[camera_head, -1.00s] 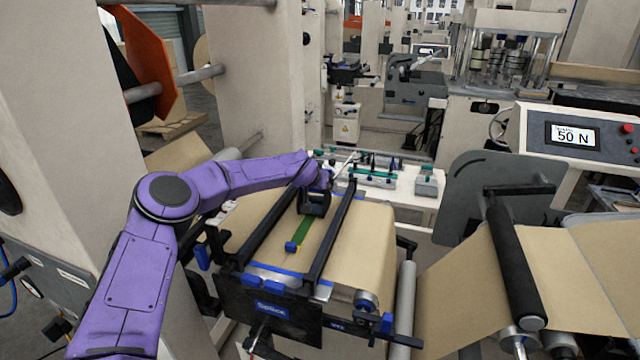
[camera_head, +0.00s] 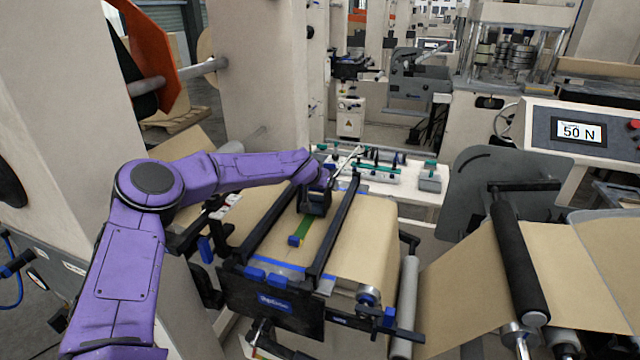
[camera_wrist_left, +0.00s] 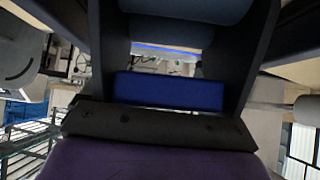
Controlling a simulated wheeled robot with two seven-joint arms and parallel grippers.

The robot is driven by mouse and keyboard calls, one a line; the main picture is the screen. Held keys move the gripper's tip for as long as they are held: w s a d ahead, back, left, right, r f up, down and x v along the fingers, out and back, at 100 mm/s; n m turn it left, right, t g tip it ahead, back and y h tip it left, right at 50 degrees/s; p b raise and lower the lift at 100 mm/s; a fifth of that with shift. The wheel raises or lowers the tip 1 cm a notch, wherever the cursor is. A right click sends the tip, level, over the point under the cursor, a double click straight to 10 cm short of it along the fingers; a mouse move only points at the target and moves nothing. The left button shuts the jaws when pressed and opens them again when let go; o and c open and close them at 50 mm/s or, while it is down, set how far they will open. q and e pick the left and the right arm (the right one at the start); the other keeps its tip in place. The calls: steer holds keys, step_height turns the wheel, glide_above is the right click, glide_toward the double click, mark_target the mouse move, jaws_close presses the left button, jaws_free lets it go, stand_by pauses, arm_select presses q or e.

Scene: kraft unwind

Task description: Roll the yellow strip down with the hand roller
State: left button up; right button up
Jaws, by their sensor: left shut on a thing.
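The strip (camera_head: 304,226) looks green in the head view, with a blue tab (camera_head: 296,240) at its near end. It lies on the brown web between two dark rails, and its far part is hidden under my gripper and the tool. My left gripper (camera_head: 318,188) is shut on the dark hand roller (camera_head: 314,204), which is over the strip; whether it presses on it I cannot tell. In the left wrist view a blue bar (camera_wrist_left: 168,91) and a grey-blue cylinder (camera_wrist_left: 185,35) show between dark side plates. My right gripper is not in view.
A black splice plate (camera_head: 270,302) stands at the near end. Behind is a white bench (camera_head: 405,188) with small tools. A black roller (camera_head: 518,260) carries brown web at right.

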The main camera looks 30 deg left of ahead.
arm_select(q)
steer(key=shift+w+a+r, duration=0.15)
steer(key=shift+a+r, duration=0.05)
steer(key=shift+r, duration=0.65)
steer(key=shift+d+r, duration=0.1)
steer(key=shift+r, duration=2.5)
